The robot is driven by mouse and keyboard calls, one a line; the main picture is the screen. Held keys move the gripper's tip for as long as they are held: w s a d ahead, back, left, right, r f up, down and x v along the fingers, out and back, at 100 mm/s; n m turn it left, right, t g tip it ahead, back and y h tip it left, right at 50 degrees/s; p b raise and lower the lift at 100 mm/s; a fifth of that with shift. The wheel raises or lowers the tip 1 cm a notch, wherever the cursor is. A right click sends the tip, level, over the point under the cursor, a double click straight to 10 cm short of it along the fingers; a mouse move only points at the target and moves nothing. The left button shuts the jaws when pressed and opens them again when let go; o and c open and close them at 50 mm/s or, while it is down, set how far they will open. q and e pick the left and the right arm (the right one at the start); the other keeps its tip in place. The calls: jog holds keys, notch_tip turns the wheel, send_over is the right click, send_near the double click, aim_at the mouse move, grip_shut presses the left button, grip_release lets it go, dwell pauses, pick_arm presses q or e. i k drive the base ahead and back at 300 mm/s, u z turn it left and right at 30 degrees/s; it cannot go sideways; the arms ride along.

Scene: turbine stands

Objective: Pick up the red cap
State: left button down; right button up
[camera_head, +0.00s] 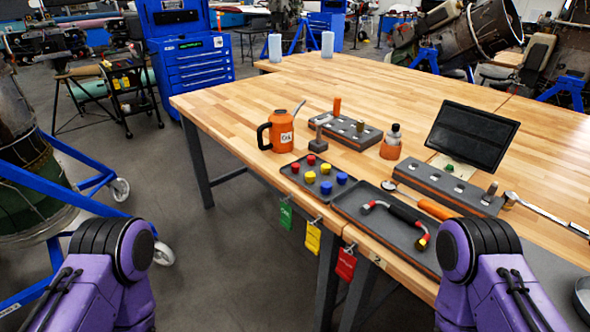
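Only purple and black links of my two arms show at the bottom left and bottom right. Neither gripper is in view, and nothing of mine touches the caps.
An orange mug-like can (283,130) stands behind the tray. Coloured tags (312,238) hang from the bench edge.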

aim_at(295, 166)
jog(key=u, duration=1.7)
jog(key=k, duration=0.95)
jog(key=z, duration=1.3)
